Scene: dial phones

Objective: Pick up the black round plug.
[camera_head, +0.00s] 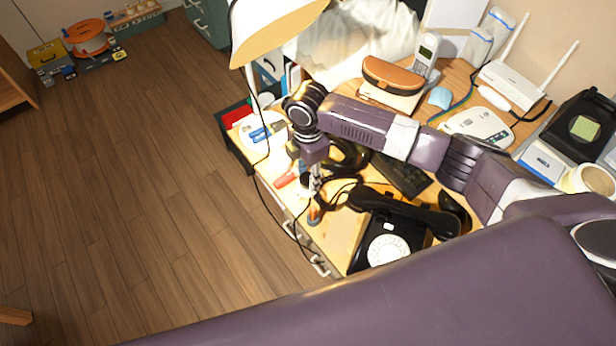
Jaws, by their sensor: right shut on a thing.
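My right arm reaches in from the right, and its gripper (314,188) points down over the front left part of the wooden desk. The gripper is shut on a small dark piece, the black round plug (306,180), which shows at its fingers. The fingers and arm partly hide it, so its full shape cannot be seen. A dark cable lies close by on the right. I cannot tell whether the plug is clear of the desk. My left gripper is not in view.
A black dial phone (388,245) with its handset (403,210) stands right of the gripper. A black keyboard (402,176) lies behind it. A lamp (270,28) overhangs the desk's left side. A white router (512,85) stands at the back. The floor at left is largely clear.

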